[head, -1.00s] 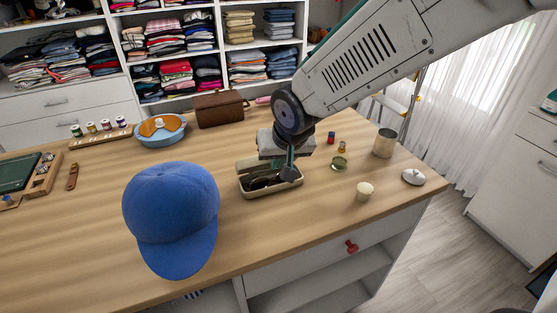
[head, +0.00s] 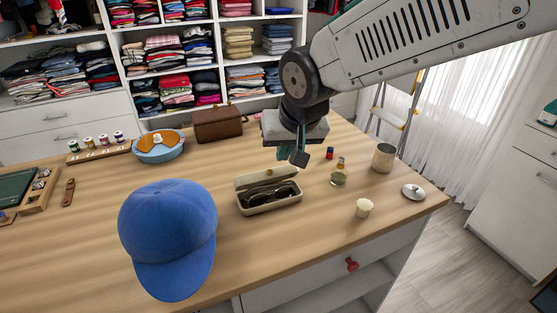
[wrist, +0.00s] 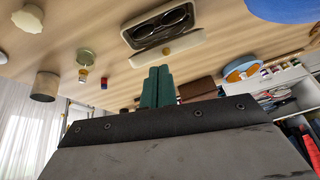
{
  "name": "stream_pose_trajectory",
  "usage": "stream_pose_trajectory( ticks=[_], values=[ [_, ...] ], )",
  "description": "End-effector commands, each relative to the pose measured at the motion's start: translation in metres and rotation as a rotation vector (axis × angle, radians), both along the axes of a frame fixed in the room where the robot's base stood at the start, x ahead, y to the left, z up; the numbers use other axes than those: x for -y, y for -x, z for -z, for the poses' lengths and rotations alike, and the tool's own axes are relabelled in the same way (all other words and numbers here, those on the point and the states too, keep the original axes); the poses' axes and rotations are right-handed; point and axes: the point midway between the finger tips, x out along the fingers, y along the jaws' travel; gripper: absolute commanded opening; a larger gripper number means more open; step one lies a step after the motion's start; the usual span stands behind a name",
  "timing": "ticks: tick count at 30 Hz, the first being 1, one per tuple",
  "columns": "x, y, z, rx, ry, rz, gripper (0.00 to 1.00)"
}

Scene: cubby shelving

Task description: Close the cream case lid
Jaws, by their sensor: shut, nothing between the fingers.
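The cream case (head: 270,205) stands open on the wooden table, with dark sunglasses (head: 271,196) lying inside. Its lid (head: 262,174) is raised along the far side. In the wrist view the case (wrist: 147,37) is at the top, with the glasses (wrist: 160,25) inside and the lid (wrist: 185,43) on the side nearer the fingers. My gripper (head: 299,158) is beyond and above the case, a little right of the lid and apart from it. In the wrist view its green fingers (wrist: 158,72) are together and empty.
A blue cap (head: 168,235) sits left of the case. A small bottle (head: 339,175), a cream cup (head: 363,208), a metal canister (head: 383,158) and a white lid-like object (head: 413,192) stand right. A brown box (head: 218,123) and blue bowl (head: 158,147) are behind.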

Motion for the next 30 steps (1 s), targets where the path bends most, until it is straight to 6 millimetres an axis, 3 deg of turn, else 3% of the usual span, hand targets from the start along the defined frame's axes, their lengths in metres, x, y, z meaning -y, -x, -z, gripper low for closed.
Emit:
stream_pose_trajectory(
  ticks=[5,9,10,15,20,30],
  values=[
    [0.006,0.015,-0.019,0.001,-0.001,0.000,0.00],
    [0.004,0.014,-0.020,-0.006,0.016,-0.019,0.33],
    [0.001,0.011,-0.018,-0.011,0.028,-0.032,0.36],
    [-0.015,-0.011,-0.004,-0.027,0.095,-0.117,0.36],
    [-0.020,-0.020,0.010,-0.031,0.113,-0.141,0.36],
    [-0.027,-0.039,0.058,-0.030,0.111,-0.139,0.36]
  ],
)
